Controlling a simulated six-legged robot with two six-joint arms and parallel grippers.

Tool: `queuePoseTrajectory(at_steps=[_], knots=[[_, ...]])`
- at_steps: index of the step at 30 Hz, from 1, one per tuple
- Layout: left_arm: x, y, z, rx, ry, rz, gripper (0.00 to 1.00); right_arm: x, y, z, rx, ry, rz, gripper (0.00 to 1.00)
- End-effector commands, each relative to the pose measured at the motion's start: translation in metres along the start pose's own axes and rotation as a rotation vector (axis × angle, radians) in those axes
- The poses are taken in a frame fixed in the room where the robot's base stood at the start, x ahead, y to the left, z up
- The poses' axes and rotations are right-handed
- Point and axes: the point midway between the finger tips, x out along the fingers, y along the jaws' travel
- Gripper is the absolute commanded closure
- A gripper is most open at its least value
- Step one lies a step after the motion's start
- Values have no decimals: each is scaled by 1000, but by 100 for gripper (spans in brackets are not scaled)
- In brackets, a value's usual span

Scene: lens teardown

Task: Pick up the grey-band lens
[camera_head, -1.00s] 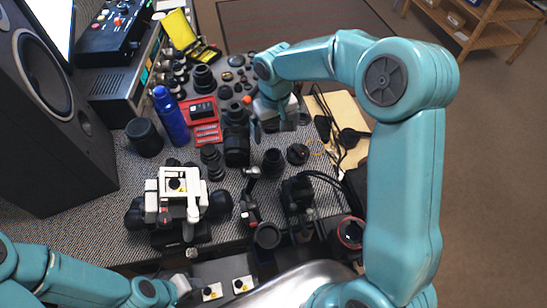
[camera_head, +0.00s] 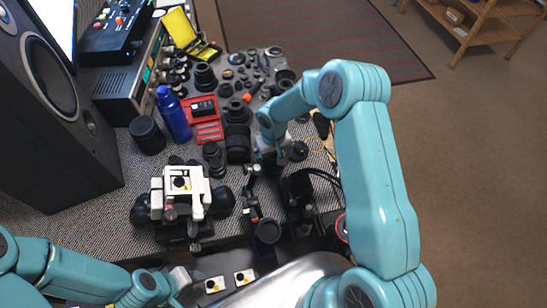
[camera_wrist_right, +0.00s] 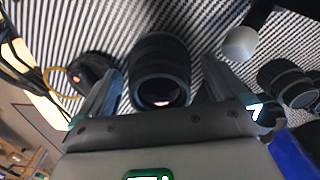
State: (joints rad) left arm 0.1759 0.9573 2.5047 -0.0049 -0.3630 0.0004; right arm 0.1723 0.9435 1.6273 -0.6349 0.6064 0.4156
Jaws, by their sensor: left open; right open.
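A dark lens (camera_wrist_right: 160,62) stands between the fingers of my open right gripper (camera_wrist_right: 158,92) in the right wrist view, with small gaps at its sides. It looks dark grey to black, and I cannot clearly make out a grey band. In the head view my right gripper (camera_head: 270,158) is low over the table among the lenses and largely covers this lens. My left gripper (camera_head: 182,278) is open and empty at the front edge, away from the lenses.
A wide black lens (camera_head: 237,143) stands left of my right gripper. A round black part (camera_head: 298,151) lies to its right. A red case (camera_head: 205,115), a blue bottle (camera_head: 174,118) and a white-and-black device (camera_head: 182,195) stand further left.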

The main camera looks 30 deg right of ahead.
Motion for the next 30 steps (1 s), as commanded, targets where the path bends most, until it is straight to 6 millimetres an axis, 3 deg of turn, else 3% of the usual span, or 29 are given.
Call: queuePoseTrajectory(at_steps=[6,12,13,23,26,30], knots=[[0,0,0,0,0,0,57,1,0,0,0,1,0,0],[0,0,0,0,0,0,57,1,0,0,0,1,0,65],[0,0,0,0,0,0,57,1,0,0,0,1,0,71],[1,0,0,0,0,0,57,-4,0,-1,0,4,1,72],[3,-1,0,0,0,0,57,-14,0,-2,1,6,1,72],[8,-3,0,0,0,0,57,-43,0,-2,0,8,1,72]])
